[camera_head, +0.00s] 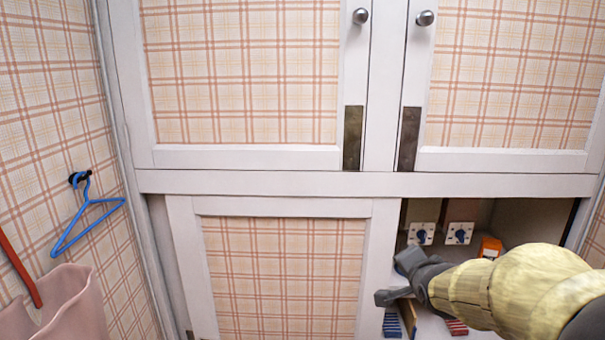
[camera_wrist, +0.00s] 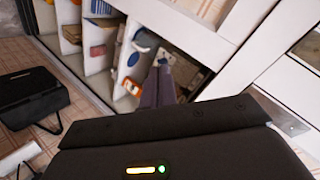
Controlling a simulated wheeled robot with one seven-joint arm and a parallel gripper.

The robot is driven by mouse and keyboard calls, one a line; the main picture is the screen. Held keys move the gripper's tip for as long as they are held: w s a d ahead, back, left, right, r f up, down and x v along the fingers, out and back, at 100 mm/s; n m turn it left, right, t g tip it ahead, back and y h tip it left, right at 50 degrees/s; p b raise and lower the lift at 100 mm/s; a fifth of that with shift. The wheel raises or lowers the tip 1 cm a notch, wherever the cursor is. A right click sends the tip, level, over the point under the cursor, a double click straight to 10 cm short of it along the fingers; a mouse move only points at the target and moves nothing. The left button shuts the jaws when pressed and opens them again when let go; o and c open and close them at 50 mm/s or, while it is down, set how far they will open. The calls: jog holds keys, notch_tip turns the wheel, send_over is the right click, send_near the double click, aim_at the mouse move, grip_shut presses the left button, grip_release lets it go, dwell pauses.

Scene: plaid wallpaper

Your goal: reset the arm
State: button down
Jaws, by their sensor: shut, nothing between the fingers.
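My gripper (camera_head: 386,297) shows at the lower right in the head view, in front of the open lower part of the white cabinet. My yellowish arm reaches in from the lower right corner. In the wrist view the two dark fingers of my gripper (camera_wrist: 159,82) lie together, pointing at the cabinet shelves, with nothing held. The fingers look clear of the shelves, but the exact gap cannot be told.
The plaid cabinet door (camera_head: 282,272) is left of my gripper. Two white switch plates (camera_head: 421,233) (camera_head: 459,233) and an orange item (camera_head: 490,247) are inside. A blue hanger (camera_head: 88,215) hangs on the left wall. A black case (camera_wrist: 33,97) shows in the wrist view.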

jog(key=s+a+f+n+g, duration=0.3)
jog(key=s+f+n, duration=0.3)
jog(key=s+f, duration=0.2)
jog(key=s+a+f+n+g+y, duration=0.1)
jog(key=s+a+f+n+g, duration=0.3)
jog(key=s+f+n+g, duration=0.2)
jog(key=s+f, duration=0.2)
jog(key=s, duration=0.1)
jog(key=shift+s+a+f, duration=0.2)
